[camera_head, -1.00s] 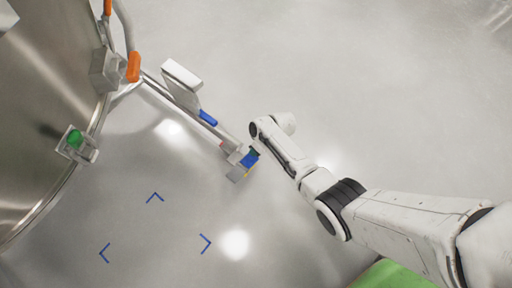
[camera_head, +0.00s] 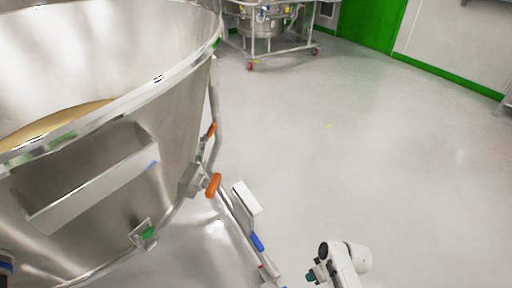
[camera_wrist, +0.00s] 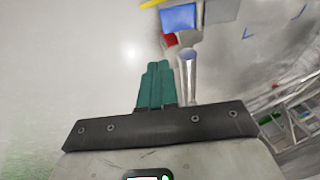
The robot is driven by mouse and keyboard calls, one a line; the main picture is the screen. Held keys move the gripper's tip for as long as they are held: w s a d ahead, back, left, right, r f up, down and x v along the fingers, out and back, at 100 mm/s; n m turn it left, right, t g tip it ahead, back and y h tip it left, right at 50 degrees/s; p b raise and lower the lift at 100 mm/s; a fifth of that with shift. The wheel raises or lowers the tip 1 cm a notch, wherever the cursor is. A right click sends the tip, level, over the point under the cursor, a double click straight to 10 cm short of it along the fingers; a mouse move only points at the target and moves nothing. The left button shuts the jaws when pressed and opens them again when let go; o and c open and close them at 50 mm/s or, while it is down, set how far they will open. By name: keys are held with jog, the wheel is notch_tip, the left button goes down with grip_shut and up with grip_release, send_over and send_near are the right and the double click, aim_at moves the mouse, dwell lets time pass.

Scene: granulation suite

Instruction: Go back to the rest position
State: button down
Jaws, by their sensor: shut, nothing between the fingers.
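In the wrist view, the teal fingers (camera_wrist: 155,82) are together and hold nothing. A metal frame arm with a blue grip (camera_head: 257,242) is just left of my gripper in the head view. In the wrist view, a blue block (camera_wrist: 181,18), a red piece (camera_wrist: 170,39) and a metal tube (camera_wrist: 188,72) lie beyond the fingers.
A large steel vessel (camera_head: 180,110) with orange handles (camera_head: 213,185) and a green knob (camera_head: 148,233) fills the left. A wheeled steel frame (camera_head: 268,45) stands at the back near a green door (camera_head: 372,22). The grey floor (camera_head: 380,150) on the right is open.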

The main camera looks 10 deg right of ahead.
jog(key=s+r+m+g+h, duration=0.1)
jog(key=s+r+m+h, duration=0.25)
jog(key=s+r, duration=1.75)
notch_tip(320, 180, up, 26)
jog(key=s+p, duration=0.1)
jog(key=p, duration=2.6)
jog(key=shift+s+d+r+h+p, duration=0.15)
jog(key=shift+s+d+h+p, duration=0.15)
jog(key=shift+s+h+p, duration=0.1)
